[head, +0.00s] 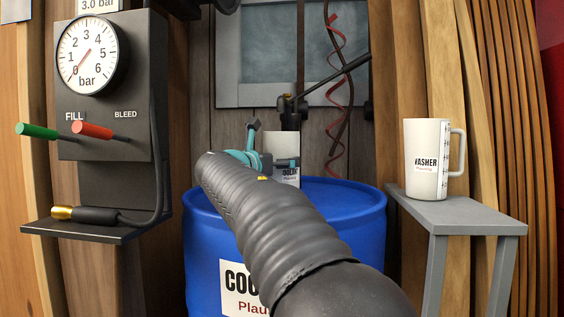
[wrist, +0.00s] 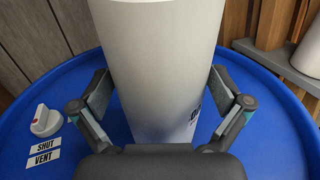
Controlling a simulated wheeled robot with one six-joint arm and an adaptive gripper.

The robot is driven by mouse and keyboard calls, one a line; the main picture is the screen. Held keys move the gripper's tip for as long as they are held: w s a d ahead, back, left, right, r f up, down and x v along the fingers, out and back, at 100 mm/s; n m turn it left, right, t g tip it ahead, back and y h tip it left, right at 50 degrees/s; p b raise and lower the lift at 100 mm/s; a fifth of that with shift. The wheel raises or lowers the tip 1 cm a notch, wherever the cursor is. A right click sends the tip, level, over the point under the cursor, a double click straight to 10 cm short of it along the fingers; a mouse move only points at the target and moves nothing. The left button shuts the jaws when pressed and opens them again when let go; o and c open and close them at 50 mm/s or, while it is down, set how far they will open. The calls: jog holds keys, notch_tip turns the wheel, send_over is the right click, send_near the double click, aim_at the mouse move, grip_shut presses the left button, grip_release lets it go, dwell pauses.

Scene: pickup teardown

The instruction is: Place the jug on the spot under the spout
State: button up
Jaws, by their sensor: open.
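A white jug (head: 281,144) with a coolant label stands upright on top of the blue drum (head: 345,196). In the wrist view the same jug (wrist: 165,60) fills the middle. My gripper (head: 270,150) is open around it, with one finger on each side and narrow gaps seeming to show; in the wrist view its pads (wrist: 160,92) flank the jug low down. A dark pump head (head: 291,115) with a short spout and long handle rises just behind the jug. I cannot tell whether the jug is exactly under the spout. The marked spot is not visible.
A second white jug, labelled washer (head: 425,160), stands on a grey stand (head: 470,222) at the right. A gauge panel (head: 100,110) with a shelf is at the left. A white knob (wrist: 45,120) with shut and vent labels sits on the drum lid.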

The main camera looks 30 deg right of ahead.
jog(key=v, duration=0.9)
jog(key=shift+s+a, duration=0.2)
jog(key=shift+a, duration=0.15)
jog(key=shift+f, duration=0.1)
dwell(0.8)
